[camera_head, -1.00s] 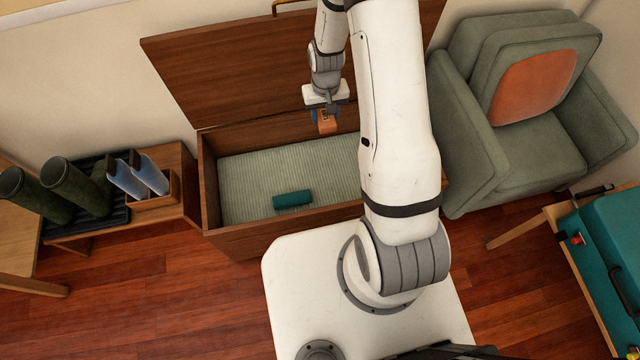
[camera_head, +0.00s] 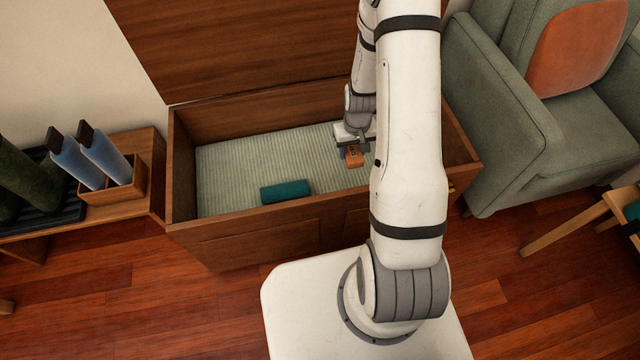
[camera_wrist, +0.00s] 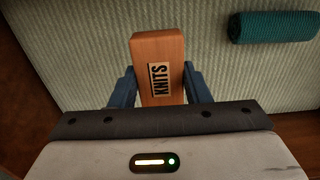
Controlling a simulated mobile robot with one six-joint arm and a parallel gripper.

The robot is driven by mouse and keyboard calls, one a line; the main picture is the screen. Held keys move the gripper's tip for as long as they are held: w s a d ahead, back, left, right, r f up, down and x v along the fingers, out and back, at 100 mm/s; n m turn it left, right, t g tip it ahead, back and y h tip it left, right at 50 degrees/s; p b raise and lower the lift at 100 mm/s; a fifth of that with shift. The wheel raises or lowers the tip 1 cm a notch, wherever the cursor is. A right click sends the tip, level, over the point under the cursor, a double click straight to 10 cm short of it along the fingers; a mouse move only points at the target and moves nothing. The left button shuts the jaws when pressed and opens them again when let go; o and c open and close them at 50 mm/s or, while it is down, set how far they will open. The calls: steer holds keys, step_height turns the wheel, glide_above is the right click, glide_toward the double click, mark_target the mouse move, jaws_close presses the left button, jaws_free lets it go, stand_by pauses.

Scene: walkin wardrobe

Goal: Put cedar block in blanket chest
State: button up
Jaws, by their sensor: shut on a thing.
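The cedar block (camera_head: 354,157) is orange-brown; in the wrist view the block (camera_wrist: 158,55) shows a label reading "KNITS". My gripper (camera_head: 350,151) is shut on it, with one blue finger on each side in the wrist view (camera_wrist: 158,88). The blanket chest (camera_head: 184,190) is a dark wooden box with its lid (camera_head: 240,45) open against the wall and a pale ribbed lining (camera_head: 235,165). The gripper and block are over the chest's opening, at its right part. Whether the block touches the lining I cannot tell. My arm hides part of the chest's right side.
A rolled teal cloth (camera_head: 286,191) lies in the chest at front centre; it also shows in the wrist view (camera_wrist: 272,26). A green armchair (camera_head: 500,120) stands close on the right. A low bench (camera_head: 145,160) with boots and a small box is on the left.

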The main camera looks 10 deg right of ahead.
steer(key=b, duration=0.3)
glide_above(351, 182)
step_height(351, 182, down, 5)
step_height(351, 182, down, 10)
steer(key=b, duration=0.3)
steer(key=shift+r+b, duration=0.2)
steer(key=shift+b, duration=0.2)
steer(key=shift+r, duration=0.1)
steer(key=o, duration=1)
